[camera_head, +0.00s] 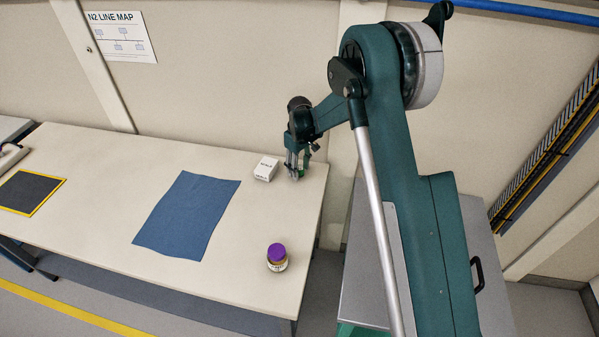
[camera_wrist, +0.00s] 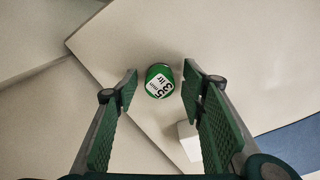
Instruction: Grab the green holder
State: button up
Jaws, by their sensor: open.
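The green holder (camera_wrist: 160,81) is a small green round piece with a white label bearing dark print. In the wrist view it stands on the pale table, between and a little beyond my gripper's fingertips (camera_wrist: 161,80). Both fingers are spread apart, with a gap on each side of it, and nothing is held. In the head view my gripper (camera_head: 296,174) points down at the far right end of the table, and only a bit of the green holder (camera_head: 301,173) shows beside the fingers; the rest is hidden.
A small white box (camera_head: 265,169) stands just left of my gripper; it also shows in the wrist view (camera_wrist: 189,141). A blue cloth (camera_head: 187,214) lies mid-table. A purple-lidded jar (camera_head: 277,257) stands near the front edge. A yellow-edged dark mat (camera_head: 30,192) lies far left. The table (camera_head: 110,160) ends close to the holder.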

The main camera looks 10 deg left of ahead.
aim_at(300, 168)
jog(key=c, duration=1)
jog(key=shift+r, duration=5)
